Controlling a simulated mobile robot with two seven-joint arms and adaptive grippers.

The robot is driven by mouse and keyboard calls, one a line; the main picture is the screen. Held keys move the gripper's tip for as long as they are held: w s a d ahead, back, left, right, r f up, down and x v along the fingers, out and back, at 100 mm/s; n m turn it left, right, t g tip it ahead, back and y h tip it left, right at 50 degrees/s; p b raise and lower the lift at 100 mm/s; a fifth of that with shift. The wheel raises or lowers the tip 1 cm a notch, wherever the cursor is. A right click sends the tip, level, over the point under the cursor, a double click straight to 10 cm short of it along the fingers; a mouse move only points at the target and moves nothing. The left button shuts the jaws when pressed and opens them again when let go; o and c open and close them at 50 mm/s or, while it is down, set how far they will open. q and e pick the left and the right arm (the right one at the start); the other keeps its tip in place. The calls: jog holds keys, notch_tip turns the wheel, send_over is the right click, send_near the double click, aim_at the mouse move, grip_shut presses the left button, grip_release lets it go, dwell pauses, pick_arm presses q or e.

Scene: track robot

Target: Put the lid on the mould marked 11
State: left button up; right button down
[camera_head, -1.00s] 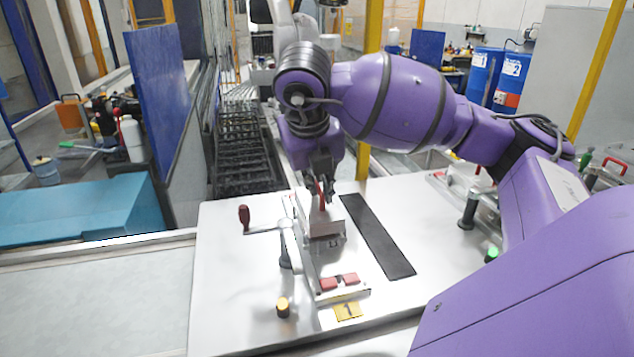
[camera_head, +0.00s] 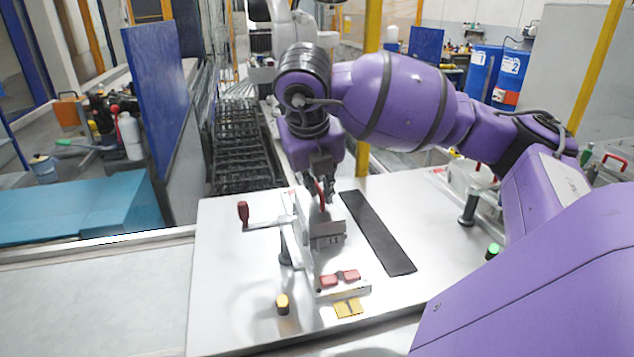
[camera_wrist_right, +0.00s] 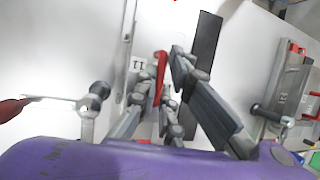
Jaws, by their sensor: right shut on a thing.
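The mould marked 11 (camera_head: 328,241) is a small grey block on the white table, with its number on the near face. My left gripper is not in view.
A clamp with a red-knobbed lever (camera_head: 243,214) stands left of the mould. Red pads (camera_head: 339,278) and a yellow label (camera_head: 348,308) lie in front. A black strip (camera_head: 377,235) lies to the right. Another fixture (camera_wrist_right: 292,88) stands farther right.

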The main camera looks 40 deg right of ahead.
jog(key=shift+f, duration=0.2)
jog(key=shift+r, duration=0.1)
jog(key=c, duration=1.8)
grip_release()
jog(key=v, duration=1.2)
jog(key=shift+s, duration=0.1)
